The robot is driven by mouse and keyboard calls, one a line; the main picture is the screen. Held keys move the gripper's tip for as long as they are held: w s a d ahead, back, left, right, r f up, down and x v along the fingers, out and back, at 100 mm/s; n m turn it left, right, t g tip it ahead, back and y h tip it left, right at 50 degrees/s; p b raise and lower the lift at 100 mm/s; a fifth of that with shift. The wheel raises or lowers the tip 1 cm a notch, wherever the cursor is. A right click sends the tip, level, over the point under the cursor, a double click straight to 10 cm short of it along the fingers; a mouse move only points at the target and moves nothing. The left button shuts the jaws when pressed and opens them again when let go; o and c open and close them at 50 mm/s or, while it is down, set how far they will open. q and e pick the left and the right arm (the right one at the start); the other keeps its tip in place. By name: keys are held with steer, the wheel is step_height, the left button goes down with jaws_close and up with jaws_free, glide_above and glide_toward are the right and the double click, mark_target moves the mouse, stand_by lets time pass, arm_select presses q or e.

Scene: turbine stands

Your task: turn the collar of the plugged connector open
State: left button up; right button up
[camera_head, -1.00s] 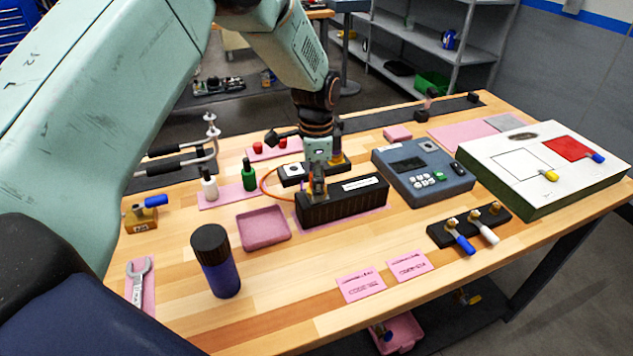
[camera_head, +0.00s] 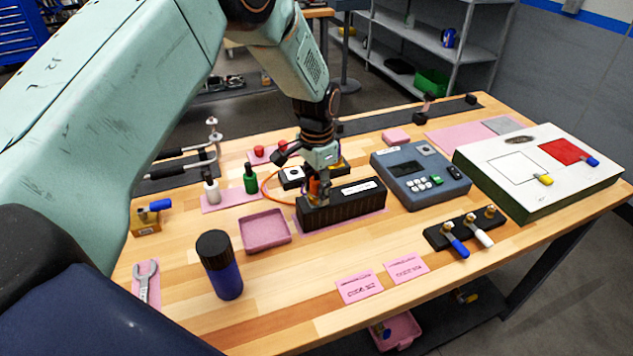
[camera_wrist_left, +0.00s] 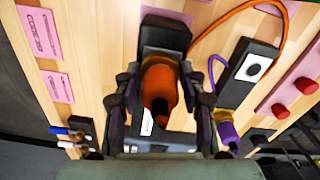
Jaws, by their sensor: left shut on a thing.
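The orange connector (camera_wrist_left: 160,85) stands plugged in the black ribbed block (camera_head: 345,205) on the bench. An orange cable (camera_wrist_left: 259,9) runs near it in the left wrist view. My left gripper (camera_head: 316,190) points down at the left end of the block. In the wrist view its two fingers (camera_wrist_left: 160,97) are on either side of the connector and shut on it. The collar's turn position cannot be made out. My right gripper is not in view.
A pink tray (camera_head: 265,246) and a dark blue bottle (camera_head: 219,265) stand left of the block. A grey keypad device (camera_head: 447,187) stands close on the right. A purple connector (camera_wrist_left: 228,131) is beside the gripper in the wrist view. Bare wood lies in front.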

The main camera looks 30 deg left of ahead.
arm_select(q)
steer(key=n+p, duration=0.2)
steer(key=n, duration=0.4)
steer(key=shift+w+r, duration=0.1)
steer(key=n+p, duration=0.1)
steer(key=n, duration=0.5)
steer(key=shift+n, duration=0.3)
stand_by(0.3)
steer(key=o, duration=1.2)
steer(key=shift+c, duration=0.2)
step_height(320, 180, up, 12)
steer(key=shift+f, duration=0.1)
